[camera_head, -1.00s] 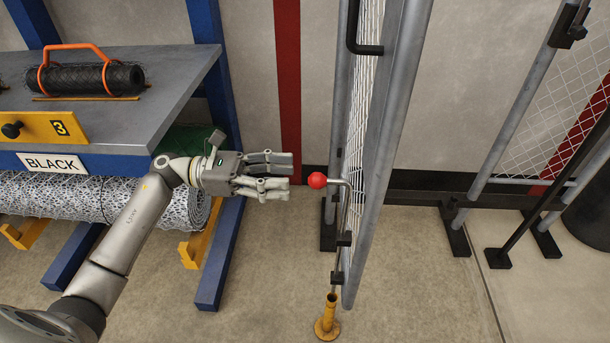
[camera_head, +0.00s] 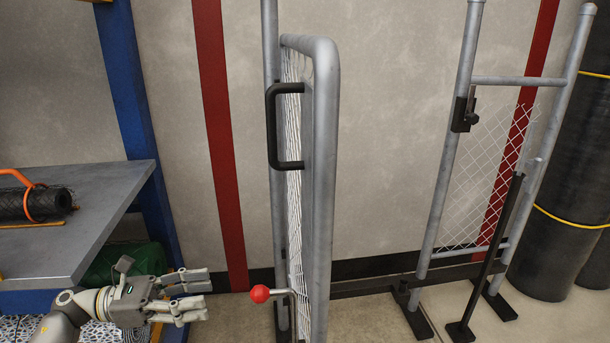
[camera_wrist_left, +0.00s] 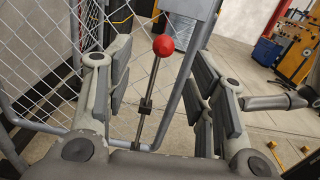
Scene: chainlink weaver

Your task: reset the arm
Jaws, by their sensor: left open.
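My left gripper (camera_head: 190,296) is low in the head view, left of the gate, with its fingers pointing right. It is open and empty. The red ball knob (camera_head: 260,294) of the gate's drop rod is just right of the fingertips, with a small gap between. In the left wrist view the red knob (camera_wrist_left: 163,45) and its rod stand beyond and between the two spread fingers (camera_wrist_left: 160,105). The mesh gate (camera_head: 322,180) stands edge-on, with a black handle (camera_head: 271,125). My right gripper is not in view.
A grey workbench (camera_head: 80,230) with a dark wire roll (camera_head: 35,204) is at the left. A second framed mesh panel (camera_head: 490,185) with a black stay bar (camera_head: 490,260) stands at the right. Dark rolls (camera_head: 565,170) stand at the far right. Floor between the gate and panel is clear.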

